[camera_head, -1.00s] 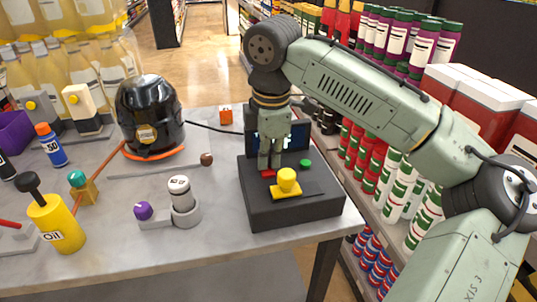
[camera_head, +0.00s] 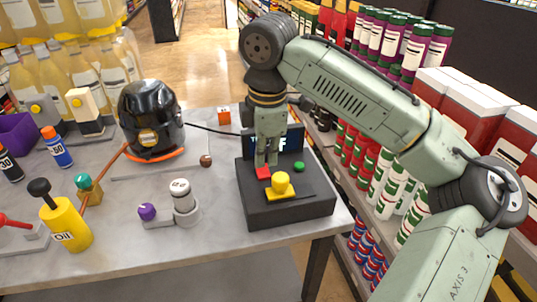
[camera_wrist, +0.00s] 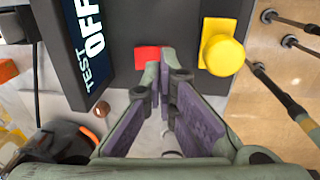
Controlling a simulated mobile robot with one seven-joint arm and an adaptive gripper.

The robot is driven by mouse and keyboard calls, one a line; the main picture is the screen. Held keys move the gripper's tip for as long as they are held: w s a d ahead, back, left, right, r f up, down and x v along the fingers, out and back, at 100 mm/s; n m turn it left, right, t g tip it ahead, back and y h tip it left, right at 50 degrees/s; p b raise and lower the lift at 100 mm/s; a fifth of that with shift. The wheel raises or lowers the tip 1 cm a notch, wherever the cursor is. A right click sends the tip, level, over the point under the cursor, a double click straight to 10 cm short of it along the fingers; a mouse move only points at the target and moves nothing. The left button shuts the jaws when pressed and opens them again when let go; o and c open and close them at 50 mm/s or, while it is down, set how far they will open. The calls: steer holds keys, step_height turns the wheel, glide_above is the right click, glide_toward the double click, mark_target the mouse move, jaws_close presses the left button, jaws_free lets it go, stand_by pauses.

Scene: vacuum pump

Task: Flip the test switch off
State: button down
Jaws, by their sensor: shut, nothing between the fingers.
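The test switch unit is a dark grey box (camera_head: 290,211) on the table's right end. It carries a red button (camera_head: 263,173), a yellow knob (camera_head: 281,183) on a yellow plate, and a green button (camera_head: 299,167). Its upright screen (camera_head: 291,143) is partly hidden by my gripper in the head view. In the wrist view the screen (camera_wrist: 88,40) reads "TEST OFF". My gripper (camera_head: 267,162) is shut and empty, pointing down just by the red button. The red button also shows in the wrist view (camera_wrist: 147,53), beside the fingertips; I cannot tell whether they touch it.
A black round pump (camera_head: 150,120) with an orange base stands at the back left. A white-topped cylinder (camera_head: 182,195), a purple knob (camera_head: 147,211) and a yellow oil can (camera_head: 66,223) are left of the box. Store shelves (camera_head: 375,180) stand close on the right.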

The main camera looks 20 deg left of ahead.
step_height(320, 180, up, 11)
steer(key=s+b, duration=0.1)
steer(key=shift+d+f, duration=0.15)
steer(key=shift+d, duration=0.2)
steer(key=shift+f+b, duration=0.1)
steer(key=shift+b, duration=0.3)
